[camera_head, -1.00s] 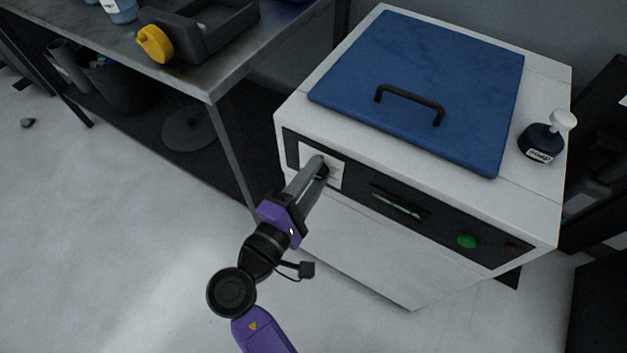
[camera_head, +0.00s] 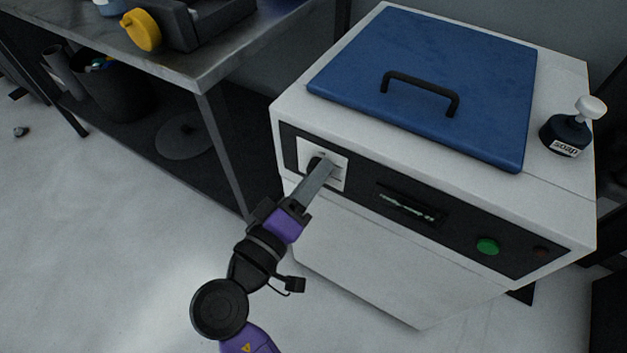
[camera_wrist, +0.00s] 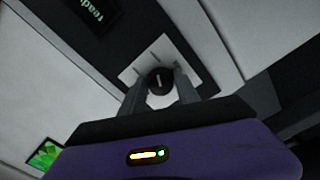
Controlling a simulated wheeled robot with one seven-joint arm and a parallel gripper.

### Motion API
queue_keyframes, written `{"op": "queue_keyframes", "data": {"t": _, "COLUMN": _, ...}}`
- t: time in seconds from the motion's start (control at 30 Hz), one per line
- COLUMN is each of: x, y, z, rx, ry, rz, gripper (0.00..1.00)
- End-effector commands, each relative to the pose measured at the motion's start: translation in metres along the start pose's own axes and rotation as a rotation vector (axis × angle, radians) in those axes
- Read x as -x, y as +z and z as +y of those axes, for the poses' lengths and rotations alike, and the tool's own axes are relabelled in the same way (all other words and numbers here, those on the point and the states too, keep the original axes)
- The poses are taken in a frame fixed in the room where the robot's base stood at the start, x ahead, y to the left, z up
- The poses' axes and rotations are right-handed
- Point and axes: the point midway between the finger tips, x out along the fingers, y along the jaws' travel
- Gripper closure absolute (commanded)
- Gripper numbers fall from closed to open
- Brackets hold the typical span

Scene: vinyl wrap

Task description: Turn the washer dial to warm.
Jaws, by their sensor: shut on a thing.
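The washer (camera_head: 400,275) is a white box with a blue lid (camera_head: 420,75) and a dark control strip on its front. Its dial is a black round knob (camera_wrist: 160,82) with a pale pointer line, on a white plate (camera_head: 340,176) at the left end of the strip. My gripper (camera_head: 322,168) reaches the plate. In the wrist view my gripper (camera_wrist: 160,90) has one finger on each side of the knob and is shut on it. The fingers hide much of the knob in the head view. The plate has short marks, but I cannot read any setting names.
The strip also carries a small display (camera_head: 410,205) and a green button (camera_head: 487,247). A soap bottle (camera_head: 567,135) stands on the washer's right top edge. A metal table (camera_head: 225,65) stands at left. The floor in front is clear.

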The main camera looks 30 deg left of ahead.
Motion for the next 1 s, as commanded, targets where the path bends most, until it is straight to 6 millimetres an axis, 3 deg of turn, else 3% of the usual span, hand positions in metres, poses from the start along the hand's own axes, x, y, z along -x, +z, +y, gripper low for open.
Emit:
{"op": "queue_keyframes", "data": {"t": 0.6, "x": 0.0001, "y": 0.0015, "z": -0.0015, "rx": -0.037, "ry": -0.002, "rz": -0.003, "gripper": 1.0}}
{"op": "queue_keyframes", "data": {"t": 0.63, "x": 0.0001, "y": 0.0015, "z": -0.0015, "rx": -0.037, "ry": -0.002, "rz": -0.004, "gripper": 0.56}}
{"op": "queue_keyframes", "data": {"t": 0.7, "x": 0.0001, "y": 0.0014, "z": -0.0014, "rx": -0.037, "ry": -0.002, "rz": -0.003, "gripper": 0.43}}
{"op": "queue_keyframes", "data": {"t": 1.0, "x": 0.0003, "y": 0.0005, "z": -0.0006, "rx": -0.037, "ry": -0.001, "rz": -0.001, "gripper": 0.42}}
